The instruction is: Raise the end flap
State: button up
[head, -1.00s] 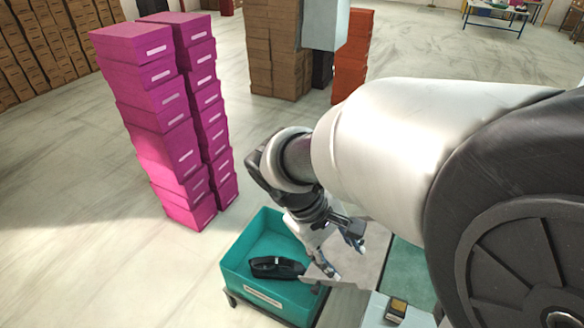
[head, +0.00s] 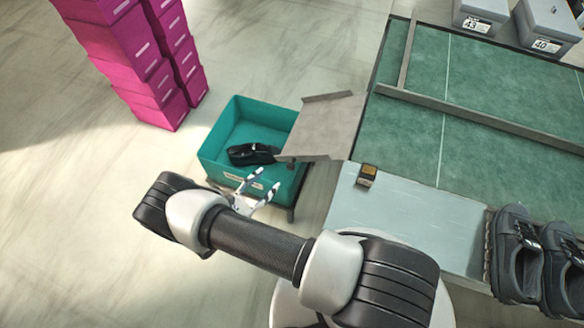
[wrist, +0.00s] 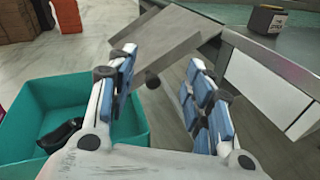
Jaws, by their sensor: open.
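The end flap (head: 328,124) is a flat grey plate at the left end of the green-topped line. My gripper (head: 266,180) is open and empty, in front of the bin and below left of the flap in the head view. The wrist view shows a clear gap between its fingers (wrist: 160,60) and no clear contact with the flap.
The teal bin (head: 214,150) holds a black shoe (head: 252,154). Grey shoes (head: 518,255) stand to the right, grey boxes (head: 548,28) behind. Pink box stacks (head: 120,50) stand at the left.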

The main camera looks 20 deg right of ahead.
aim_at(290, 169)
jog(key=s+d+f+n+t+y, duration=0.1)
jog(key=s+f+n+t+y, duration=0.35)
jog(key=f, duration=0.65)
jog(key=shift+n+t+h, duration=0.25)
jog(key=shift+n+h, duration=0.4)
jog(key=b+x, duration=0.2)
jog(key=x, duration=1.5)
jog(key=shift+d+r+b, duration=0.1)
jog(key=shift+d+b, duration=0.05)
jog(key=shift+b, duration=0.25)
jog(key=shift+c, duration=0.2)
grip_shut()
